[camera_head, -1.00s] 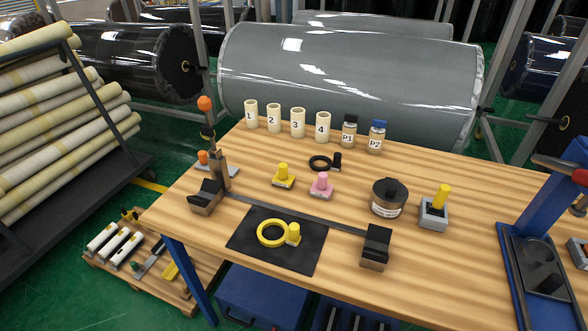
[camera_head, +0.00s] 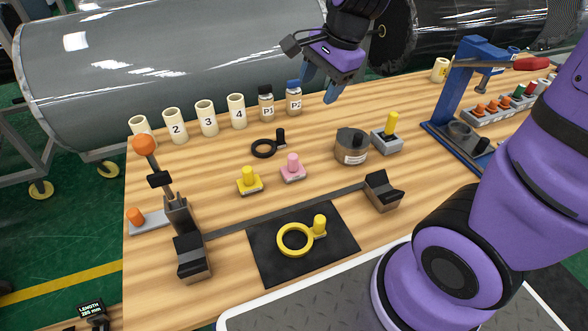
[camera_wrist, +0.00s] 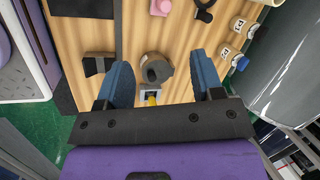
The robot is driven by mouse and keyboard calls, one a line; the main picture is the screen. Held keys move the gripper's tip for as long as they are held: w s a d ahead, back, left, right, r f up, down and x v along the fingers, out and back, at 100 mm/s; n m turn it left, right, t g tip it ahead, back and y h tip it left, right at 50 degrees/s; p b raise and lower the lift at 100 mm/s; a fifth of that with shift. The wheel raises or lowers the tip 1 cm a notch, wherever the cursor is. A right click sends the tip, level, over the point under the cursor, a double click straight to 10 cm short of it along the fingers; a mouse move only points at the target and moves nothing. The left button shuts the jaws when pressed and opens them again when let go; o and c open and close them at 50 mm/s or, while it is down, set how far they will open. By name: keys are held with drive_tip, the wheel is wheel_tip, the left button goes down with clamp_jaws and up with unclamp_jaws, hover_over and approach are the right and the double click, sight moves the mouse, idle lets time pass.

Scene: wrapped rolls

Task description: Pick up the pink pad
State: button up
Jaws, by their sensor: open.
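The pink pad (camera_head: 293,170) has a square base and an upright round knob. It stands on the wooden table near the middle, right of the yellow pad (camera_head: 249,181). Its knob also shows at the top edge of the wrist view (camera_wrist: 160,7). My gripper (camera_head: 321,86) is open and empty. It is above the back of the table, up and to the right of the pink pad, with blue fingers pointing down. In the wrist view my gripper (camera_wrist: 166,82) has its fingers apart, with the dark round container (camera_wrist: 155,70) seen beyond them.
Numbered cups (camera_head: 206,118) and bottles P1 and P2 (camera_head: 294,98) line the back edge. A black ring with handle (camera_head: 265,148) lies behind the pads. A black mat (camera_head: 262,260) with a yellow ring (camera_head: 295,240) is in front. A blue press (camera_head: 470,80) stands right.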

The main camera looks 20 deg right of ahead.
drive_tip(key=w+a+f+m+g, duration=0.1)
drive_tip(key=w+a+f+m, duration=0.1)
drive_tip(key=w+f+m, duration=0.35)
drive_tip(key=m+h, duration=0.1)
drive_tip(key=m, duration=0.4)
approach(293, 155)
drive_tip(key=shift+a+f+g, duration=0.3)
drive_tip(key=shift+f, duration=0.15)
drive_tip(key=shift+m, duration=0.35)
drive_tip(key=f, duration=0.5)
drive_tip(key=shift+w+a, duration=0.15)
drive_tip(key=shift+w, duration=0.05)
drive_tip(key=shift+w+a+f, duration=0.15)
drive_tip(key=shift+f, duration=0.85)
drive_tip(key=shift+w+a+f, duration=0.1)
drive_tip(key=shift+f, duration=0.95)
drive_tip(key=shift+w+a+f, duration=0.15)
drive_tip(key=shift+f, duration=0.85)
drive_tip(key=c, duration=1.1)
